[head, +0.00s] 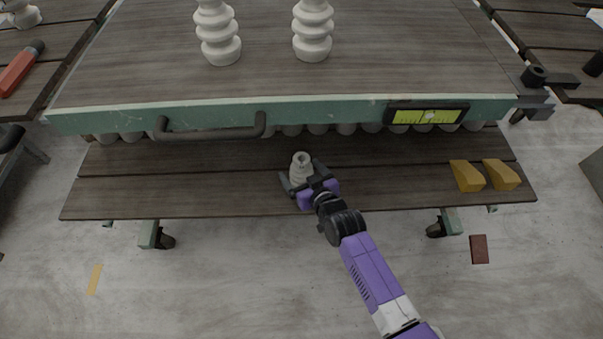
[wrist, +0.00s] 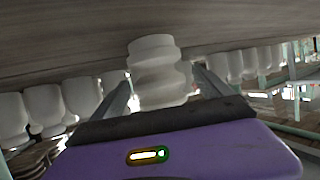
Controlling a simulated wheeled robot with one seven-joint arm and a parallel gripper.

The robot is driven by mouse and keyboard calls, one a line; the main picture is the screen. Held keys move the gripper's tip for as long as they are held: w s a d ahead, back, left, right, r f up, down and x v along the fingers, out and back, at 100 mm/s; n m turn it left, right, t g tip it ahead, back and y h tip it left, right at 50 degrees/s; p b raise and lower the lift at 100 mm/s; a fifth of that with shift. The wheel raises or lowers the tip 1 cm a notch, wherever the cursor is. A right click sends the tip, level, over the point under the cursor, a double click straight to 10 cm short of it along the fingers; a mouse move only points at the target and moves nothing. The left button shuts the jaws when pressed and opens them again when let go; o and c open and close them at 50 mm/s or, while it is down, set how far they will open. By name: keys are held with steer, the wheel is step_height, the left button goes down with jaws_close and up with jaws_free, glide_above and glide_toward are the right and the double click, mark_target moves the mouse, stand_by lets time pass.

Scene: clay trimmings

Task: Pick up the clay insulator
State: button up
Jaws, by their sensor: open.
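A small whitish ribbed clay insulator (head: 300,168) stands upright on the lower wooden shelf of the cart, just in front of the upper deck's edge. My gripper (head: 297,184) reaches in from the front right, low beside it. The jaws are open, with one finger on each side of the insulator. In the wrist view the insulator (wrist: 158,72) rises between the two fingers (wrist: 160,96). Its base is hidden behind the dark front of my gripper. I cannot tell whether either finger touches it.
Two larger white insulators (head: 218,33) (head: 313,30) stand on the upper deck (head: 150,60). A dark handle (head: 211,133) and a yellow-green level (head: 428,116) are on its green edge. More pale pieces (head: 346,128) line up under the deck. Yellow wedges (head: 467,176) sit right on the lower shelf (head: 130,190).

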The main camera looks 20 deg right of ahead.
jaws_close()
steer(key=shift+r, duration=0.15)
stand_by(0.4)
steer(key=shift+r, duration=0.1)
